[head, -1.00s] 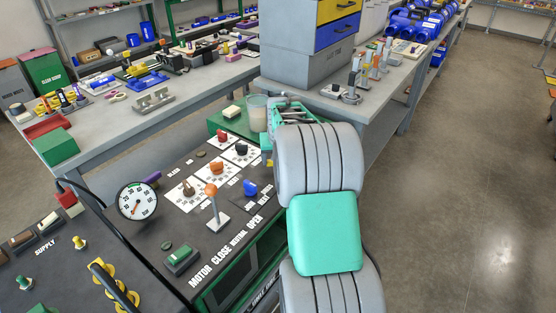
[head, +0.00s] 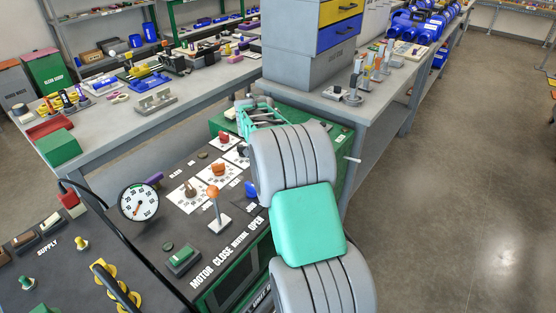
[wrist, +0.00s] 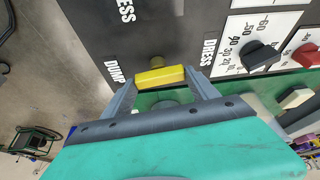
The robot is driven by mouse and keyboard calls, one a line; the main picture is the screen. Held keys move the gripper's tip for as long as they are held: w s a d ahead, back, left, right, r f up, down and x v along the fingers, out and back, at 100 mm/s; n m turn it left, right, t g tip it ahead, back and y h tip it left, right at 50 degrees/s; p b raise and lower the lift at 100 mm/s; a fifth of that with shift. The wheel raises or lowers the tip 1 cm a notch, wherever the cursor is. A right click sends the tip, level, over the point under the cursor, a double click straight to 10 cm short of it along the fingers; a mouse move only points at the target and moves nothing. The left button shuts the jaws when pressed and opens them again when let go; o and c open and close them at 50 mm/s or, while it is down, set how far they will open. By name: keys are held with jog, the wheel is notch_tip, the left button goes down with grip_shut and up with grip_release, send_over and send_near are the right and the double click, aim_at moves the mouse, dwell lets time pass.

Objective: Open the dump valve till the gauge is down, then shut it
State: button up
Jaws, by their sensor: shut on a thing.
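The dump valve's yellow bar handle (wrist: 160,77) shows in the wrist view beside the DUMP label on the dark panel. My gripper (wrist: 156,92) is shut on this handle, with one finger at each end. In the head view my gripper (head: 262,118) is at the far right of the panel, and my arm hides the valve. The round white gauge (head: 138,202) stands at the panel's left. Its orange needle points to the lower left; the exact reading is too small to tell.
An orange-knobbed lever (head: 214,192) stands mid-panel, near a green switch (head: 180,256). Black and red knobs on white dials lie close to my gripper. A grey bench (head: 200,85) runs behind the cart. The floor at right is clear.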

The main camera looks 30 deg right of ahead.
dwell(0.3)
jog(key=o, duration=1.4)
jog(key=shift+c, duration=0.2)
jog(key=v, duration=0.7)
jog(key=shift+a+r, duration=0.15)
jog(key=shift+r, duration=0.2)
jog(key=shift+s, duration=0.1)
